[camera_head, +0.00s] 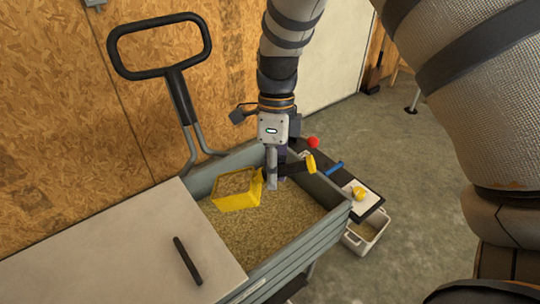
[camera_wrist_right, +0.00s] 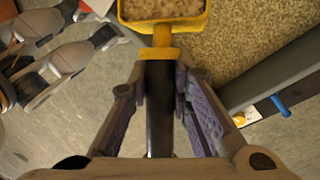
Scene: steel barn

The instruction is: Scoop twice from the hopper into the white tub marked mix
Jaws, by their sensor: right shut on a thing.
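My right gripper (camera_head: 277,172) is shut on the dark handle of a yellow scoop (camera_head: 236,203). In the right wrist view the handle runs between the fingers (camera_wrist_right: 160,88) and the scoop (camera_wrist_right: 162,27) holds grain. The scoop is inside the grey-walled hopper (camera_head: 318,238), over its grain (camera_head: 262,228); I cannot tell whether it touches the grain. A white tub (camera_head: 352,243) stands low, right of the hopper, with some grain-coloured material inside. Its marking is not readable. My left gripper is not in view.
A pale lid (camera_head: 110,250) with a dark handle covers the hopper's left part. A dark shelf at the hopper's right side bears a white card, a yellow item (camera_head: 359,193), a blue bar (camera_head: 333,168) and a red knob (camera_head: 313,142).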

